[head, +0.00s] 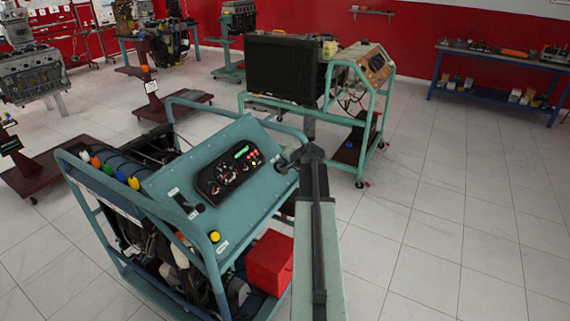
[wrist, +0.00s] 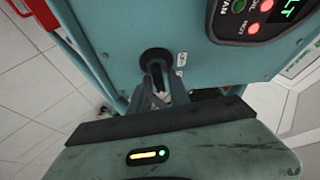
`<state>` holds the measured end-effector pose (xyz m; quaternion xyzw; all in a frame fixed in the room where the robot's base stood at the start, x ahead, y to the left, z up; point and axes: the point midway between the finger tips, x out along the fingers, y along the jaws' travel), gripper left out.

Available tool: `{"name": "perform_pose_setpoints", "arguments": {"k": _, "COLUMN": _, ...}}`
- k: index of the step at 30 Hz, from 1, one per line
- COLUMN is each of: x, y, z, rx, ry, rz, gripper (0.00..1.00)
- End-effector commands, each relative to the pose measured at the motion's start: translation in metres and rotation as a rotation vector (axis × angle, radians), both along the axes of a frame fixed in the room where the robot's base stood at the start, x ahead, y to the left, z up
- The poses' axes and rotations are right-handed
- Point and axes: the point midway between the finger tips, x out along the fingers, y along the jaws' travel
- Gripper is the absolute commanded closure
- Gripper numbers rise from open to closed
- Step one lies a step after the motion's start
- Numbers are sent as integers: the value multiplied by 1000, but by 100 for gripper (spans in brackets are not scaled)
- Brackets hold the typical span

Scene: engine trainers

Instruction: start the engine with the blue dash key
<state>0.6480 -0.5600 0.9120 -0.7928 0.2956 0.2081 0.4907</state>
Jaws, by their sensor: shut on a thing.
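The blue dash (head: 178,172) is the sloped teal panel of the nearest engine trainer, with a black gauge cluster (head: 228,173) at its middle. My gripper (head: 289,161) is at the panel's right edge. In the wrist view, my gripper (wrist: 161,78) is shut at a round black key switch (wrist: 155,57) on the teal panel (wrist: 110,45). The fingertips meet right at the switch and are closed on the key there. The key itself is mostly hidden between the fingers, and its turn angle cannot be told. In the wrist view the cluster (wrist: 255,18) shows a lit red light and green letters.
A red box (head: 270,262) sits low at the trainer's right side. A yellow knob (head: 214,236) is on the panel's front edge. A second trainer (head: 360,100) stands behind. The tiled floor to the right is clear. A blue workbench (head: 500,75) is at the back right.

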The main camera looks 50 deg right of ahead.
Motion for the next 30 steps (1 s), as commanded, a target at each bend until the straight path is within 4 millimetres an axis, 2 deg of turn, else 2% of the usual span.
{"name": "perform_pose_setpoints", "arguments": {"k": 4, "x": -2, "y": 2, "z": -3, "rx": 3, "ry": 10, "rz": 7, "gripper": 100}}
{"name": "perform_pose_setpoints", "arguments": {"k": 5, "x": -2, "y": 2, "z": -3, "rx": 2, "ry": 10, "rz": 6, "gripper": 72}}
{"name": "perform_pose_setpoints", "arguments": {"k": 6, "x": -2, "y": 2, "z": -2, "rx": 3, "ry": 9, "rz": 6, "gripper": 67}}
{"name": "perform_pose_setpoints", "arguments": {"k": 17, "x": -4, "y": 3, "z": 3, "rx": 2, "ry": 4, "rz": 4, "gripper": 67}}
{"name": "perform_pose_setpoints", "arguments": {"k": 20, "x": -12, "y": 6, "z": 12, "rx": 3, "ry": 4, "rz": 3, "gripper": 67}}
{"name": "perform_pose_setpoints", "arguments": {"k": 27, "x": -48, "y": 19, "z": 43, "rx": 3, "ry": 5, "rz": 3, "gripper": 67}}
{"name": "perform_pose_setpoints", "arguments": {"k": 30, "x": -58, "y": 22, "z": 49, "rx": 2, "ry": 6, "rz": 3, "gripper": 67}}
